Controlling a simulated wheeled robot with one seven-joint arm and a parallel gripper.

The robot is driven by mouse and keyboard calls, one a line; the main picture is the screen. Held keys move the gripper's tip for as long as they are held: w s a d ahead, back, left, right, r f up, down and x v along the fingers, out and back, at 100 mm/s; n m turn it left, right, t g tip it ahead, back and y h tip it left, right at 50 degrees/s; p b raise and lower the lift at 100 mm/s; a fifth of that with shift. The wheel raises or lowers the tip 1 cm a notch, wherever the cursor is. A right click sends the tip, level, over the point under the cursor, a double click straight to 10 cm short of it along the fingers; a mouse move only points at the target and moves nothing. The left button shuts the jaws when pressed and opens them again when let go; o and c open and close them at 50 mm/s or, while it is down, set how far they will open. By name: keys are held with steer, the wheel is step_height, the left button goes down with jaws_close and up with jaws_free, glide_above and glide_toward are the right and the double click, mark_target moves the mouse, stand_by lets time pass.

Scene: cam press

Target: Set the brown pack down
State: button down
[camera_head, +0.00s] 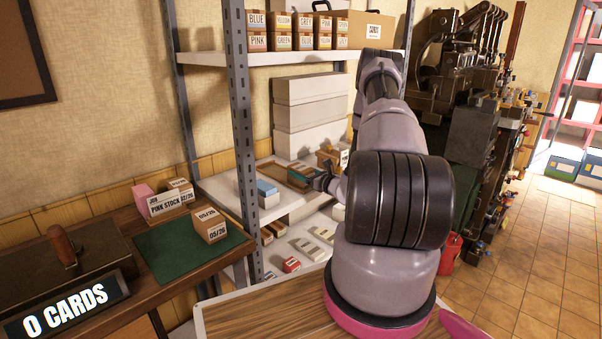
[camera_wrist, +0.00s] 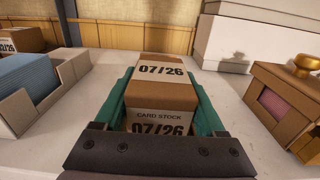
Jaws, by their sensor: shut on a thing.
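The brown pack (camera_wrist: 165,70) has white bands reading 07/26 and CARD STOCK. It lies lengthwise between the green fingers of my gripper (camera_wrist: 164,85), which is shut on its sides. The pack is over the white middle shelf (camera_wrist: 233,140), and I cannot tell whether its underside touches it. In the head view my gripper (camera_head: 305,174) reaches into the rack at that shelf, and the pack shows only as a small brown shape by the fingers.
A grey holder with blue cards (camera_wrist: 35,85) stands left of the pack; a brown box with a brass knob (camera_wrist: 290,90) stands right. White boxes (camera_wrist: 248,35) are behind at right. A rack post (camera_head: 240,130) stands left.

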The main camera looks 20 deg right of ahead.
jaws_free()
steer(key=shift+f, duration=0.1)
steer(key=shift+s+d, duration=0.15)
steer(key=shift+s, duration=0.2)
steer(key=v, duration=1.1)
steer(key=shift+s, duration=0.2)
steer(key=shift+s, duration=0.1)
